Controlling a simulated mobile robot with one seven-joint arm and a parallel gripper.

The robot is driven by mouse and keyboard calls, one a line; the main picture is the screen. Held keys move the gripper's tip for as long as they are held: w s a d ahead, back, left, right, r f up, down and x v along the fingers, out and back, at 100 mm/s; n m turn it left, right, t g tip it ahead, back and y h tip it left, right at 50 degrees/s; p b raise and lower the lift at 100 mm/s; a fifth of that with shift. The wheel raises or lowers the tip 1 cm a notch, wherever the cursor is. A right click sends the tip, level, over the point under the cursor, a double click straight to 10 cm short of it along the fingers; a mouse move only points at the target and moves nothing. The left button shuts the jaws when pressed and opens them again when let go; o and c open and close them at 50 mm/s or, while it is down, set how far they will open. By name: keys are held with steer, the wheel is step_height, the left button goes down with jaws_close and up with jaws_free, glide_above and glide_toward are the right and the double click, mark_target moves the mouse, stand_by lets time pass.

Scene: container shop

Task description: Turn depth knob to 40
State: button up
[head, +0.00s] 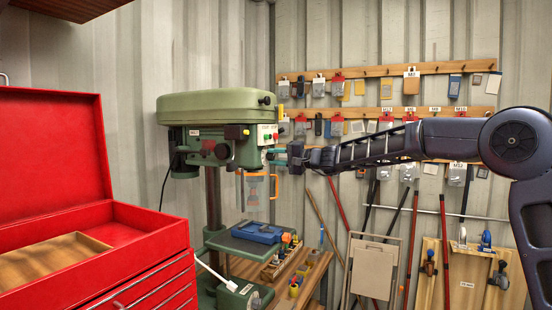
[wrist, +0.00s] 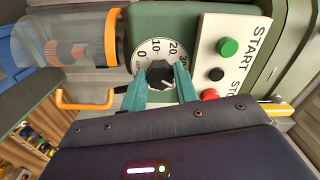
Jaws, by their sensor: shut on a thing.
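The black depth knob (wrist: 159,74) sits on a round white dial (wrist: 150,47) on the green drill press head. The numbers 0, 10, 20 and 30 show; the rest of the scale is hidden by my gripper. My gripper (wrist: 160,88) has its two teal fingers on either side of the knob, shut on it. I cannot clearly tell which number the knob points to. In the head view, my gripper (head: 280,154) reaches from the right to the front of the drill press (head: 222,108).
Beside the dial is a white plate with a green start button (wrist: 228,47) and a red stop button (wrist: 210,94). A clear guard with an orange frame (wrist: 111,35) is close on the other side. A red tool chest (head: 150,245) stands at the left.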

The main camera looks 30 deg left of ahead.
steer(key=shift+n, duration=1.1)
steer(key=shift+f, duration=0.1)
steer(key=o, duration=1)
steer(key=shift+c, duration=0.2)
steer(key=d, duration=1)
steer(key=shift+d, duration=0.4)
steer(key=shift+d, duration=0.1)
